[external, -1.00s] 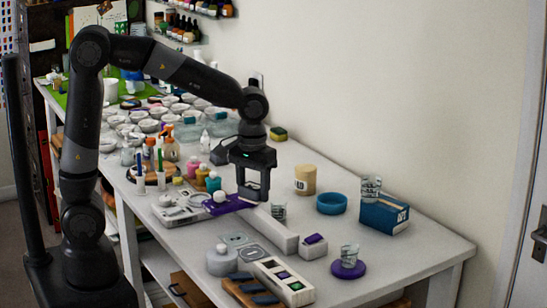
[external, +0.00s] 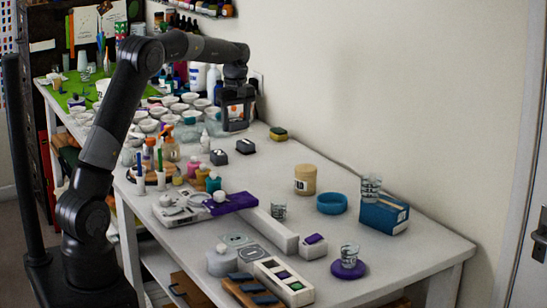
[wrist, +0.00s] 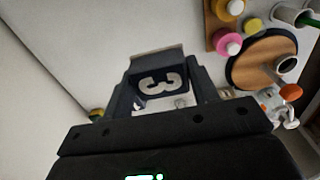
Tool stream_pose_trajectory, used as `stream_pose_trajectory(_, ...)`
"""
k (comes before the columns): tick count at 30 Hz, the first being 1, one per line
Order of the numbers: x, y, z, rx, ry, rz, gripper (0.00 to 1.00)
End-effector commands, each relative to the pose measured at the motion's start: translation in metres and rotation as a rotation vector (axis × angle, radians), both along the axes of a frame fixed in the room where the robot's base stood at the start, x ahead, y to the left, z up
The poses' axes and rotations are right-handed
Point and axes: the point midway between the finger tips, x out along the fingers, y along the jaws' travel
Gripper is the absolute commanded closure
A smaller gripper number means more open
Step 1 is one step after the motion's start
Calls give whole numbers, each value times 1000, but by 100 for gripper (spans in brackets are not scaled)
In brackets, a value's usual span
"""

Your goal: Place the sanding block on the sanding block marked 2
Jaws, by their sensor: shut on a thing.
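My gripper (external: 236,124) is raised over the back part of the table, near the wall. In the wrist view it is shut on a dark sanding block (wrist: 150,94) with a large pale 3 on its face, held between the fingers. Two dark blocks with pale marks sit on the table below and in front of the gripper: one at left (external: 219,157) and one at right (external: 245,147). They look like sanding blocks, but their marks are too small to read, so I cannot tell which is 2. The held block is apart from both.
A wooden round board (wrist: 255,62) with bottles stands left of the blocks. A white bottle (external: 205,141) is close beside them. A yellow-green sponge (external: 279,134) lies to the right. Several bowls fill the table behind. Bare table lies right of the blocks.

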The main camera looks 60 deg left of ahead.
Motion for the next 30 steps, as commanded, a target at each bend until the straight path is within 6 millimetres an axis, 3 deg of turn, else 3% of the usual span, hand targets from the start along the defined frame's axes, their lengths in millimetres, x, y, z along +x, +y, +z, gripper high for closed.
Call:
stream_pose_trajectory(5, -1, 28, -12, -1, 2, 23, 69)
stream_pose_trajectory(12, -2, 82, -45, -2, 2, 22, 69)
stream_pose_trajectory(18, -1, 115, -65, -1, 0, 19, 69)
stream_pose_trajectory(25, -1, 124, -76, -1, 1, 17, 69)
stream_pose_trajectory(30, -2, 123, -102, -3, 3, 16, 69)
